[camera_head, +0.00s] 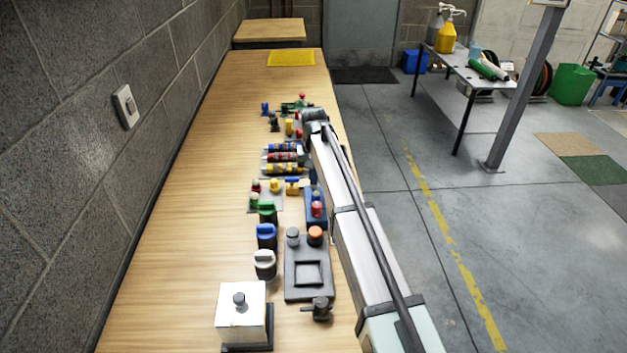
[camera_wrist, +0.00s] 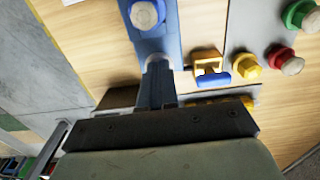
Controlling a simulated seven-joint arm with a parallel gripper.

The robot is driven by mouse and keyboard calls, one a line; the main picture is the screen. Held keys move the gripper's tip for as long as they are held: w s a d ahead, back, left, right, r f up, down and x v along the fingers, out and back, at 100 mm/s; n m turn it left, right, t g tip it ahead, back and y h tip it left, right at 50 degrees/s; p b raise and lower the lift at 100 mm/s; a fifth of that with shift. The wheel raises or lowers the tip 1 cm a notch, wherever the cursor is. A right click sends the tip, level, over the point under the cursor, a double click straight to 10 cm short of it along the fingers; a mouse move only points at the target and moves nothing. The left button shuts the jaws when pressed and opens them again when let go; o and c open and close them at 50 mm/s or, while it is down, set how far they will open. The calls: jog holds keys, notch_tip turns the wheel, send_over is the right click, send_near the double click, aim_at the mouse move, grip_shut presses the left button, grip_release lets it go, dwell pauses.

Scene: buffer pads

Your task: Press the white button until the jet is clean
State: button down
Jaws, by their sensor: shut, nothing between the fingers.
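In the wrist view, my gripper (camera_wrist: 155,88) is shut and empty, with its fingers over a blue block (camera_wrist: 158,43). A small white part (camera_wrist: 177,62), which looks like the white button, shows beside the fingertips. The fingers hide most of it, and I cannot tell whether they touch or press it. A pale round cap in a blue ring (camera_wrist: 145,14) stands farther up the same block. In the head view, the blue block (camera_head: 313,219) is beside my arm; its white part is not visible there. No jet can be made out in either view.
Yellow knob (camera_wrist: 246,66), red button (camera_wrist: 282,58) and green button (camera_wrist: 299,13) stand to the right in the wrist view. In the head view, a white box (camera_head: 232,322) with a dark knob is in front. The bench's left side (camera_head: 180,220) is clear.

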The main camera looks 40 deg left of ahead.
notch_tip(320, 180, up, 12)
jog(key=shift+r, duration=0.25)
dwell(0.7)
